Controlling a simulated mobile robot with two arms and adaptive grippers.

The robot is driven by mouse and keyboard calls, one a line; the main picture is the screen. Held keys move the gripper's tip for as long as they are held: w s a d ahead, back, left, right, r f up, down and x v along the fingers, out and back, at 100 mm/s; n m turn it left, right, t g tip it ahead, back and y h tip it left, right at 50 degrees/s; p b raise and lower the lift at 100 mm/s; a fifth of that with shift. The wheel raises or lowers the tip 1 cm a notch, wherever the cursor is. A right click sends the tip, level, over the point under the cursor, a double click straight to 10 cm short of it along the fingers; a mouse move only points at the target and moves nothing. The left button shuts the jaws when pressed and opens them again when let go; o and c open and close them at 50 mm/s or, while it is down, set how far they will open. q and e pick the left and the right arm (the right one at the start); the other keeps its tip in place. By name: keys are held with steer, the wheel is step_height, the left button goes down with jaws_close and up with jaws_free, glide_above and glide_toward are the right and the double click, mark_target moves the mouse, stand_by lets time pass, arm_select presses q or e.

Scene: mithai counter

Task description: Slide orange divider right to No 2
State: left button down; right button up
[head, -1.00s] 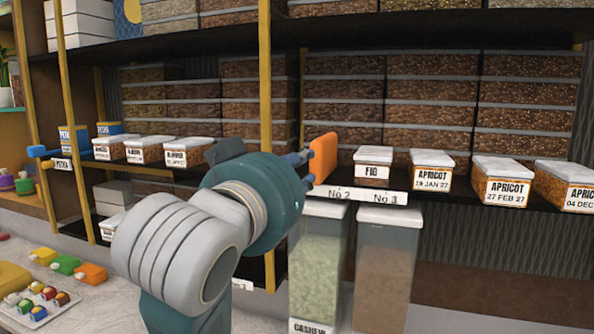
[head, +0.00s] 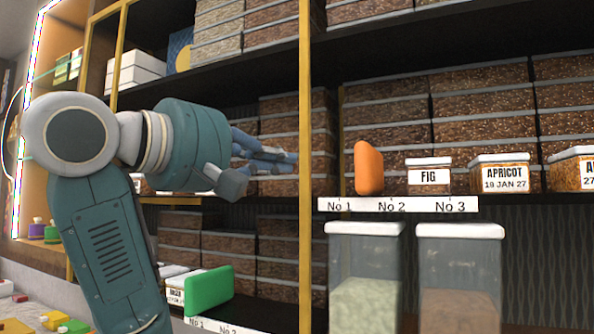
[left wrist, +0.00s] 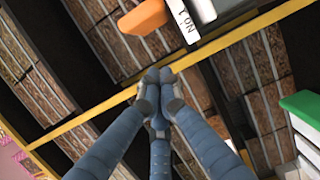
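The orange divider (head: 368,168) stands upright on the upper shelf, behind a white label strip (head: 420,204) reading No 1, No 2 and No 3. It stands between the No 1 and No 2 marks, left of the FIG box (head: 428,176). My left gripper (head: 294,158) is left of the divider, apart from it, by the yellow post. In the left wrist view its fingertips (left wrist: 158,76) meet with nothing between them. The orange divider (left wrist: 143,17) shows there beyond the fingertips, beside the No 1 label. My right gripper is not in view.
A yellow post (head: 305,120) stands between my left gripper and the divider in the picture. Apricot boxes (head: 504,174) stand right of FIG. Clear bins (head: 365,275) stand below. A green divider (head: 208,292) is on the lower left shelf.

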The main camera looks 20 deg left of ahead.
mark_target(362, 163)
arm_select(q)
steer(key=w+d+p, duration=0.4)
steer(key=w+d, duration=0.2)
steer(key=w, duration=0.1)
steer(key=shift+w+d, duration=0.2)
steer(key=shift+w, duration=0.2)
steer(key=shift+w+a, duration=0.1)
steer(key=shift+d, duration=2.4)
steer(key=shift+a, duration=0.2)
